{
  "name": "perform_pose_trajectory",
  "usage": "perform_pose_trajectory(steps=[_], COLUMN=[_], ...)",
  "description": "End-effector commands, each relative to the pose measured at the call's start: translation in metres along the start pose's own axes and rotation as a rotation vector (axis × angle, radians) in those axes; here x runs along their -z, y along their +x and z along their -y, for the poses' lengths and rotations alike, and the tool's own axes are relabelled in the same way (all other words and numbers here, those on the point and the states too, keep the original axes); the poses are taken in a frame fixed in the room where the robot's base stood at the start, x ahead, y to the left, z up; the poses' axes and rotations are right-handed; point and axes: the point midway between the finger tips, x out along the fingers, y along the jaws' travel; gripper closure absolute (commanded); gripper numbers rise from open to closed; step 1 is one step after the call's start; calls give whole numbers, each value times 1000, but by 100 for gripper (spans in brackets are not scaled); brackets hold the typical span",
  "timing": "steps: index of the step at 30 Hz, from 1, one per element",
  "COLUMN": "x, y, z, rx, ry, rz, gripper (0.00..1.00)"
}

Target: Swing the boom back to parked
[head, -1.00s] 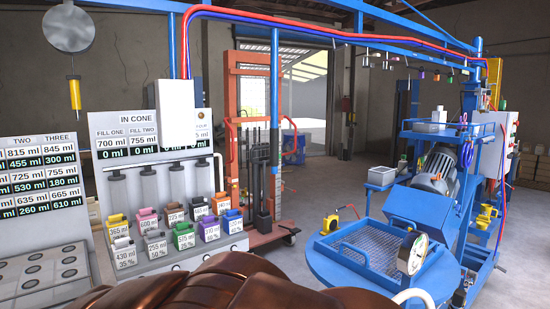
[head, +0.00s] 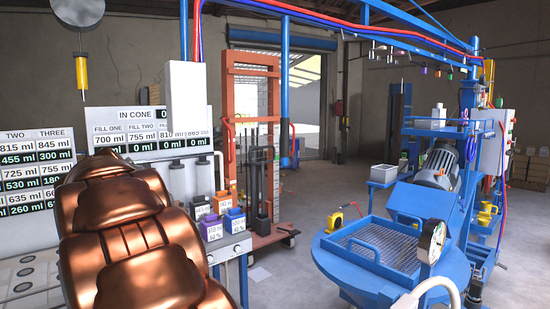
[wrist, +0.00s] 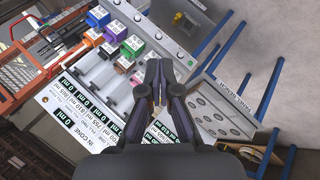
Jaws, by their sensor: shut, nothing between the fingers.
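The boom (head: 345,30) is a blue overhead beam with red and blue hoses, running from the blue post (head: 469,100) at right toward the upper left. A white box (head: 187,97) and a blue vertical bar (head: 285,85) hang along it. A round grey disc (head: 77,8) with a yellow handle (head: 81,73) hangs at the upper left. My gripper (wrist: 156,68) is shut and empty in the wrist view, above the bottle rack area. It is hidden in the head view, where my copper arm fills the lower left. No contact with the boom shows.
A rack (head: 230,243) of coloured bottles, partly hidden by my arm, stands in front of the volume board (head: 108,140). An orange lift frame (head: 231,100) stands behind. The blue mixer machine (head: 392,290) is at right. Floor between rack and mixer is mostly clear.

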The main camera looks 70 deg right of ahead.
Motion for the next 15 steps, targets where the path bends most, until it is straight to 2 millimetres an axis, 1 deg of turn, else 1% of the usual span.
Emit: perform_pose_trajectory(steps=[1, 3, 5, 6, 8, 9, 11, 12, 14, 15], x=[5, 10, 13, 13, 12, 10, 5, 0, -9, -15], y=[18, 33, 42, 50, 58, 64, 72, 75, 82, 82], z=[-28, -69, -104, -127, -162, -184, -217, -239, -269, -289], rx=[-59, -141, -214, -261, -334, -383, -453, -502, -568, -615], ry=[1, -9, -17, -26, -39, -48, -65, -76, -95, -106], rz=[-4, -7, -8, -4, 0, 5, 18, 29, 51, 63], gripper=[100, 100, 100, 100, 100, 100, 100, 100, 100, 100])
